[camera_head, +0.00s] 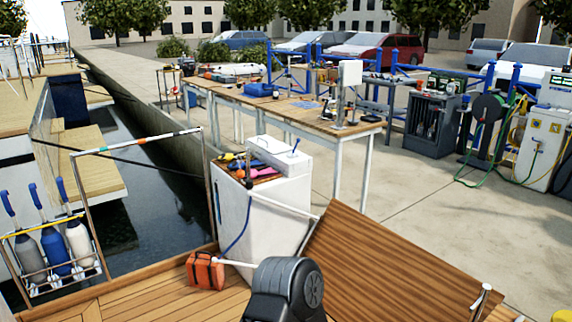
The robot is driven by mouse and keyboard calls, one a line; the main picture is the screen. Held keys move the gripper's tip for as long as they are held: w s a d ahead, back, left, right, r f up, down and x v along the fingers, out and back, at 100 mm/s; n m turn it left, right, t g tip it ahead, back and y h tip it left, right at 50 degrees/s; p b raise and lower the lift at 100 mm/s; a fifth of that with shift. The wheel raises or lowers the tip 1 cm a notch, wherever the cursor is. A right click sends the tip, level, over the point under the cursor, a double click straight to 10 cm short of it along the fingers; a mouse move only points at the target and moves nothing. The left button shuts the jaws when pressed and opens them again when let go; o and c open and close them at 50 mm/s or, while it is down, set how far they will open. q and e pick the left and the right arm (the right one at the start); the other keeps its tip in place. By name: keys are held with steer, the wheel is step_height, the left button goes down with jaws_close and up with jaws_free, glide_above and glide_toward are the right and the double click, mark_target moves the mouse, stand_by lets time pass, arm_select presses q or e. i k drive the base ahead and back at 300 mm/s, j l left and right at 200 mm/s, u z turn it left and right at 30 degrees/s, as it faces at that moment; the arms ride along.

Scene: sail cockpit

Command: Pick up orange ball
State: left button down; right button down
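I cannot make out an orange ball for certain. Several small colourful items lie on the dark top of a white cabinet (262,220) in the middle; they include yellow, pink and orange patches too small to tell apart. An orange box-like bag (205,270) with dark straps stands on the wooden deck (150,296) in front of the cabinet. Neither of my grippers shows in the head view.
A long wooden table (300,115) with tools and a blue bin (258,89) stands behind the cabinet. A slanted wooden panel (385,262) lies at the right. Water and a rack of fenders (54,252) are at the left. Concrete at the right is open.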

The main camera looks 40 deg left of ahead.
mark_target(241, 173)
steer(key=u, duration=1.6)
steer(key=i+l+z, duration=0.1)
steer(key=i+z, duration=0.15)
steer(key=i, duration=0.3)
steer(key=i+z, duration=0.2)
steer(key=i, duration=0.35)
steer(key=i+j+z, duration=0.25)
steer(key=i, duration=0.3)
steer(key=i+j+z, duration=0.2)
steer(key=i, duration=0.3)
steer(key=l, duration=0.1)
